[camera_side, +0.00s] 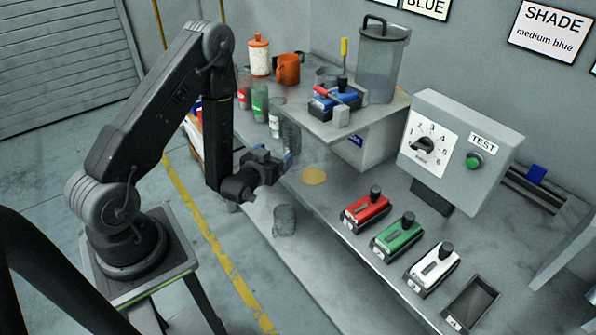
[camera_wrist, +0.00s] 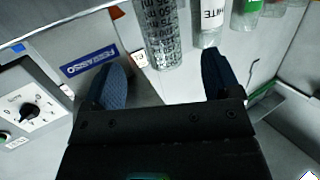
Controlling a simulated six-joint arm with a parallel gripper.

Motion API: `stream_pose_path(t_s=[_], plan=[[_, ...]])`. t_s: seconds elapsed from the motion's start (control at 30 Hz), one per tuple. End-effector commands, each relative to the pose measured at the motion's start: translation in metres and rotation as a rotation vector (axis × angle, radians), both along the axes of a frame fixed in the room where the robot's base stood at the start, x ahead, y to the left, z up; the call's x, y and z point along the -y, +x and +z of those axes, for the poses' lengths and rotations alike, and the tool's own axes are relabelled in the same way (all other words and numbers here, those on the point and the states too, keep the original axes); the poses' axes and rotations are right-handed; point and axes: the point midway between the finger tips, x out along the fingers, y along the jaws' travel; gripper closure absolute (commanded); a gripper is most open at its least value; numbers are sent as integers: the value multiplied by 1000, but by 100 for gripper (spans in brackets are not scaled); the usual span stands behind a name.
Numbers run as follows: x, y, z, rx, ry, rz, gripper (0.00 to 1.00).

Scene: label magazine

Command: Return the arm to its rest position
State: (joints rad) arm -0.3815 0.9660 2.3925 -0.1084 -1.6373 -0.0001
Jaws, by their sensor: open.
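My gripper (camera_side: 284,162) hangs at the end of the bent arm, near the left edge of the workbench in the side view. In the wrist view the two blue-padded fingers (camera_wrist: 162,82) stand wide apart. No object is held between them. A clear cup with dark printed markings (camera_wrist: 160,35) shows beyond the fingers in the wrist view. Whether the gripper touches anything at the bench edge cannot be told from the side view.
A shelf carries a blue device (camera_side: 335,100) and a clear lidded container (camera_side: 382,65). Bottles (camera_side: 259,103) stand left of it. Red (camera_side: 365,212), green (camera_side: 397,236) and white (camera_side: 433,270) units line the front. A dial box (camera_side: 460,150) stands behind. Floor at left is clear.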

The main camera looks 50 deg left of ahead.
Motion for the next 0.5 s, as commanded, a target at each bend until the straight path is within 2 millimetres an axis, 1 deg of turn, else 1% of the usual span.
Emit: stream_pose_path(t_s=[0.03, 0.2, 0.37, 0.5], plan=[[-3, 7, 13, -35, -12, 4, 17], [-5, 15, 41, -208, -86, 9, 17], [2, 7, 69, -366, -163, -4, 17], [17, -8, 95, -493, -232, -38, 17]])
